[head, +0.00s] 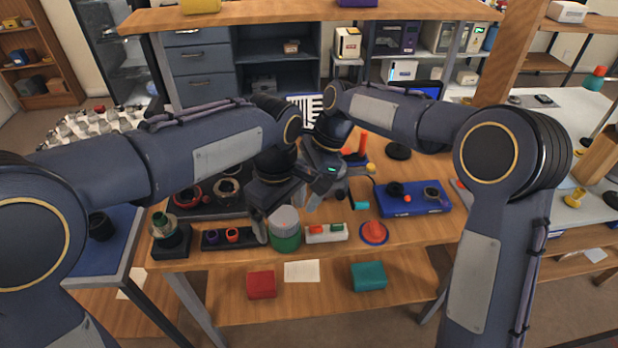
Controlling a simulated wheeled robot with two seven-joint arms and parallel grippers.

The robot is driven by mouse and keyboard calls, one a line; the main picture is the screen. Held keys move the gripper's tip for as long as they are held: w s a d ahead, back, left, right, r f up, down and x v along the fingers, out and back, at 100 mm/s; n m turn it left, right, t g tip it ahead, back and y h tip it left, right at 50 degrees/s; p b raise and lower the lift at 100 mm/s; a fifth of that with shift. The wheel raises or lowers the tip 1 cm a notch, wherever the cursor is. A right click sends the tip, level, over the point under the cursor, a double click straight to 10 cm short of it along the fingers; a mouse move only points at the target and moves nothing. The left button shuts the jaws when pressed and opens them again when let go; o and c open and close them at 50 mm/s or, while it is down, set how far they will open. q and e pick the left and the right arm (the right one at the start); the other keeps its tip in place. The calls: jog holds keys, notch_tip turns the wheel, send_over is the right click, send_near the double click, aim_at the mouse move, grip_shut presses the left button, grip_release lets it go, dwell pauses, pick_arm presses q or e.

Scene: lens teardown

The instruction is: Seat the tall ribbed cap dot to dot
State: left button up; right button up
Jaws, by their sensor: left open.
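No part can be told for sure as the tall ribbed cap, and no dots can be made out at this size. A dark cylindrical part (100,226) stands on the blue-topped side table at left. A small black part (395,190) sits on the blue tray (428,208) at right. My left gripper (279,213) is open, pointing down by the grey-and-green jar (285,238); whether the jar is between its fingers I cannot tell. My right gripper (318,195) hangs just right of it, close to it, its fingertips partly hidden.
A lens-like ring part (164,226) rests on a black block at the left front. A black holder (216,241), a white holder (326,236) and a red cone-shaped piece (373,232) line the front edge. Red (261,285) and teal (368,277) boxes lie on the lower shelf.

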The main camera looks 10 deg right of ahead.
aim_at(290, 212)
jog(key=x, duration=1)
jog(key=shift+s+f, duration=0.1)
jog(key=shift+f, duration=0.25)
jog(key=c, duration=1)
jog(key=n+g, duration=0.1)
jog(key=n, duration=0.1)
jog(key=shift+n, duration=0.3)
jog(key=shift+c, duration=0.2)
jog(key=o, duration=1)
jog(key=shift+o, duration=0.2)
jog(key=v, duration=1.2)
jog(key=shift+a, duration=0.3)
